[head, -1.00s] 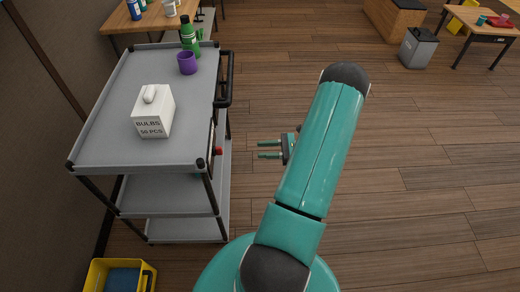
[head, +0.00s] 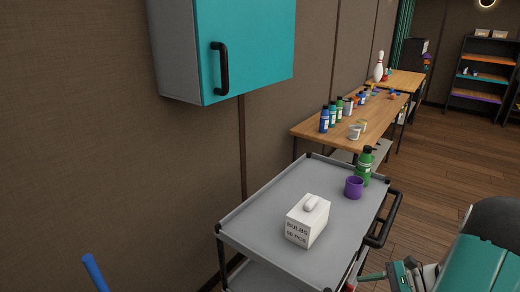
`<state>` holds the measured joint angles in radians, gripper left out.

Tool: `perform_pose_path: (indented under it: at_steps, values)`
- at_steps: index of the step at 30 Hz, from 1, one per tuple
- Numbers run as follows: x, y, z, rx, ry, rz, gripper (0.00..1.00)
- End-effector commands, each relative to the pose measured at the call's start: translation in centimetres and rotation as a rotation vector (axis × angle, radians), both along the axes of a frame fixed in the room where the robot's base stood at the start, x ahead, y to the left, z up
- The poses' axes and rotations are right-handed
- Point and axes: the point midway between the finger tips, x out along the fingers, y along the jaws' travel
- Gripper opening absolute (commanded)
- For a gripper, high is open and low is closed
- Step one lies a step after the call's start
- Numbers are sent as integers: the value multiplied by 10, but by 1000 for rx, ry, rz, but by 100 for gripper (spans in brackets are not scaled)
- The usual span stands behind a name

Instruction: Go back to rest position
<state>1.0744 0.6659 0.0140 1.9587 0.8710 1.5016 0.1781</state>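My gripper (head: 373,277) shows only in part at the bottom edge, right of the middle, beside the grey cart (head: 262,207). One teal finger points left toward the cart's handle side; the rest is cut off by the frame, so its opening is hidden. I see nothing held in the visible part. My teal arm with its dark joint fills the bottom right corner.
On the cart stand a white bulbs box (head: 307,220), a purple cup (head: 354,187) and a green bottle (head: 365,165). A teal-doored cabinet (head: 245,50) hangs above left. A wooden table (head: 318,129) with several bottles stands behind. Open floor lies right.

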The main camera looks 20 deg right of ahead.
Motion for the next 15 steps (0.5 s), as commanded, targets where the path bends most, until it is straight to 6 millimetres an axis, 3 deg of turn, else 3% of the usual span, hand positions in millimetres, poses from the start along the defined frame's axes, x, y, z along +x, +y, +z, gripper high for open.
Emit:
perform_pose_path:
  at_steps: [1, 6, 15]
  values:
    - [6, 17, 16, -67, -5, 72, 35]
    - [15, 65, 53, -282, -33, 283, 35]
    - [9, 142, 109, -664, -152, 634, 35]
